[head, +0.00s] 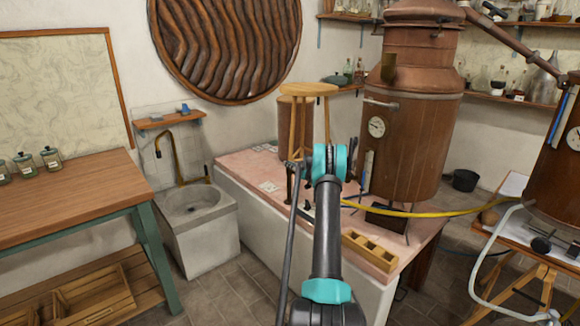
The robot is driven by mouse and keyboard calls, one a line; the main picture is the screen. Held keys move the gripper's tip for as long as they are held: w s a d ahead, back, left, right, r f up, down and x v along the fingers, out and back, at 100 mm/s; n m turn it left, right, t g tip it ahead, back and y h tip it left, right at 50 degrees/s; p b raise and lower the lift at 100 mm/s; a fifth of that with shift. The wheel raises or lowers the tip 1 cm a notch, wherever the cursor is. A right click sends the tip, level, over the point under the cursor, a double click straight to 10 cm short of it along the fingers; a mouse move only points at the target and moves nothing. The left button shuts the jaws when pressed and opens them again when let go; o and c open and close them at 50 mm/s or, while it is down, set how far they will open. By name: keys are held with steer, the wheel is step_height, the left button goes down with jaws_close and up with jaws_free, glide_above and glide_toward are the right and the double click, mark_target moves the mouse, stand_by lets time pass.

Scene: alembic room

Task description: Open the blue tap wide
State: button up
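I cannot pick out a blue tap for certain in the head view. A brass-coloured curved spout (168,150) rises over the stone sink (192,208) at left, with a small upright fitting at the basin's right rim. No blue handle is clear on either. My arm reaches up the middle of the view, over the pink-topped bench. Dark parts show around its far turquoise joint, but I cannot make out the fingers or whether they hold anything.
A yellow hose (430,213) crosses to the right. A wooden table (70,190) stands left; tiled floor shows between.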

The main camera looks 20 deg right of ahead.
jaws_close()
steer(key=shift+h, duration=0.3)
steer(key=m+h, duration=0.2)
steer(key=h, duration=0.1)
steer(key=m+t+h, duration=0.1)
steer(key=h, duration=0.1)
steer(key=shift+a+m, duration=0.3)
steer(key=shift+m, duration=0.1)
steer(key=m+h, duration=0.2)
steer(key=h, duration=0.1)
steer(key=m+g+h, duration=0.1)
steer(key=m+h, duration=0.1)
steer(key=h, duration=0.1)
steer(key=shift+h, duration=0.4)
steer(key=m+g+h, duration=0.2)
steer(key=h, duration=0.1)
steer(key=m+g+h, duration=0.1)
steer(key=m+h, duration=0.1)
steer(key=h, duration=0.1)
steer(key=shift+w+a+m+g, duration=0.15)
steer(key=shift+a+m+g, duration=0.05)
steer(key=shift+m+g, duration=0.2)
steer(key=shift+m+g+h, duration=1.8)
steer(key=shift+m+g, duration=0.1)
steer(key=shift+g, duration=0.3)
steer(key=shift+d+g, duration=0.1)
steer(key=shift+g, duration=0.2)
